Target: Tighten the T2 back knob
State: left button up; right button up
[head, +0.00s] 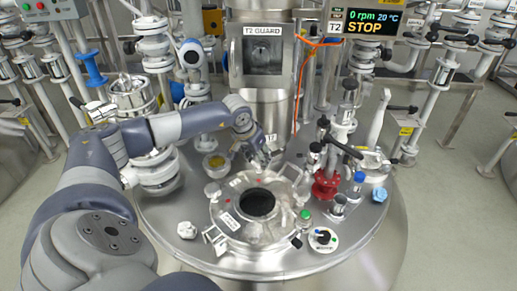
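The T2 vessel top (165,222) is a round steel plate below me. Near its middle is a round steel manway (228,240) with a dark sight opening (257,203), and several clamps and knobs around its rim. My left arm reaches in from the left. Its gripper (261,158) points down at the back rim of the manway, at the spot where a back knob would sit. The gripper hides that spot, so I cannot see the knob clearly or tell whether the fingers touch it. The finger opening is too small to judge. My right gripper is out of view.
The T2 guard (264,55) and its column stand right behind the manway. A display (376,22) reads 0 rpm, 20 °C, STOP. A red valve (326,186) and pipes crowd the right. White (187,230) and blue (380,194) caps sit on the plate. The front plate is mostly clear.

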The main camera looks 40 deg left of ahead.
pick_arm(q)
jog(key=shift+a+r+m+h, duration=0.1)
jog(key=shift+m+h, duration=0.3)
jog(key=shift+m, duration=0.6)
jog(key=o, duration=1)
jog(key=shift+o, duration=0.2)
jog(key=v, duration=1.2)
